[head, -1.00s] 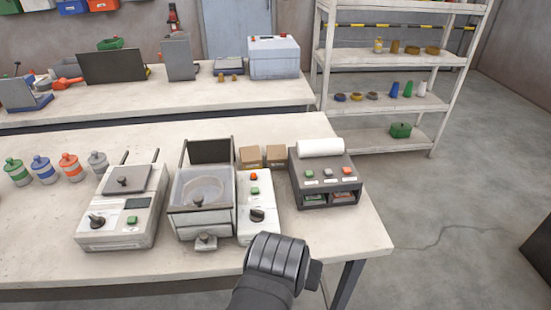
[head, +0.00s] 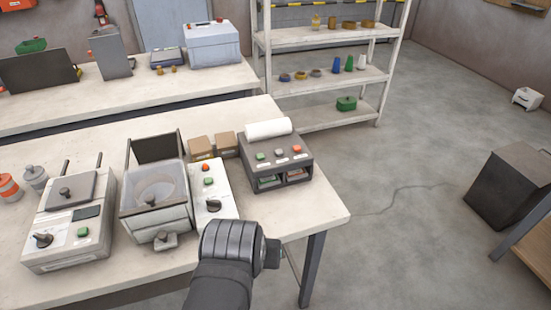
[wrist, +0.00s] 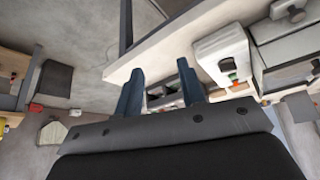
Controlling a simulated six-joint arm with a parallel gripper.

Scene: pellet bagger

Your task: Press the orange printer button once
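The printer (head: 268,178) is a dark grey box with a white paper roll (head: 268,129) on top, near the right end of the front table. Its sloped face has a green, a white and an orange button; the orange printer button (head: 297,149) is the rightmost. My gripper (wrist: 160,85) is open in the wrist view, its two blue-grey fingers apart with nothing held. The printer (wrist: 166,97) shows beyond and between the fingers, apart from them. In the head view my wrist is in front of the table's near edge, below the printer, and hides most of the gripper.
Left of the printer stands a white control box (head: 213,205) with a red button, a green button and a black knob. Two small cardboard boxes (head: 201,149) sit behind it.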

